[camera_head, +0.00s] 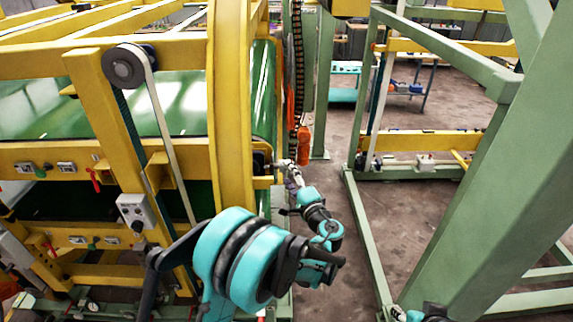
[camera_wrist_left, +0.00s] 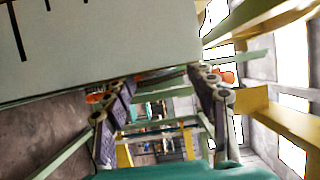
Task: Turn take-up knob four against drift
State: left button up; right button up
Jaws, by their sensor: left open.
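My left gripper (camera_head: 286,166) reaches up beside the yellow frame's right post in the head view. In the left wrist view its two dark fingers (camera_wrist_left: 163,105) are apart, with only background seen between them. A pale plate with black tick marks (camera_wrist_left: 95,45) fills the upper left of that view, close to the fingers. A small orange-red part (camera_wrist_left: 227,77) shows just past the right finger. I cannot tell which part is take-up knob four; no knob shows clearly between the fingers.
The yellow machine frame (camera_head: 232,110) with its green belt (camera_head: 180,105) stands close left of the gripper. An orange part (camera_head: 302,140) hangs by a dark cable chain. Green frame posts (camera_head: 480,215) stand at right. Bare floor (camera_head: 330,255) lies between.

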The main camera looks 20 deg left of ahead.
aim_at(283, 166)
pick_arm(q)
jog(key=x, duration=0.5)
jog(key=shift+p, duration=0.3)
jog(key=shift+c, duration=0.3)
jog(key=shift+r, duration=0.1)
jog(key=c, duration=1.1)
